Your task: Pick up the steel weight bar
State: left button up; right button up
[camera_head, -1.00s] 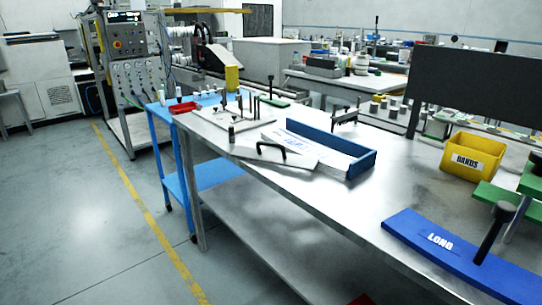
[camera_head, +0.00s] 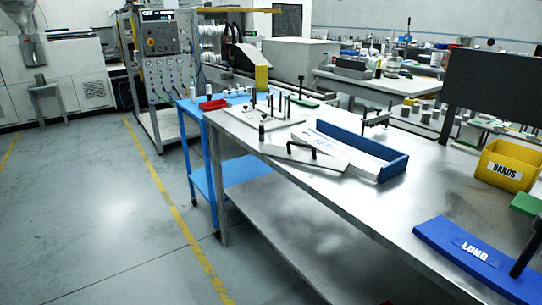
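A flat grey steel bar with a black arched handle, which looks like the steel weight bar (camera_head: 318,162), lies on the metal table (camera_head: 350,208) near its front edge. It lies just in front of a blue-walled tray (camera_head: 397,166) that holds white printed sheets (camera_head: 345,146). Neither of my grippers shows in this view.
A pegged plate (camera_head: 262,116) stands left of the tray, and a red bin (camera_head: 213,105) sits on the blue cart (camera_head: 203,128). A yellow BANDS bin (camera_head: 503,172) and a blue LONG board (camera_head: 470,250) are at the right. The table's middle and the floor at left are clear.

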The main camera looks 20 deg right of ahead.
aim_at(313, 158)
jog(key=u, duration=0.05)
jog(key=i, duration=3.4)
jog(key=z, duration=3.9)
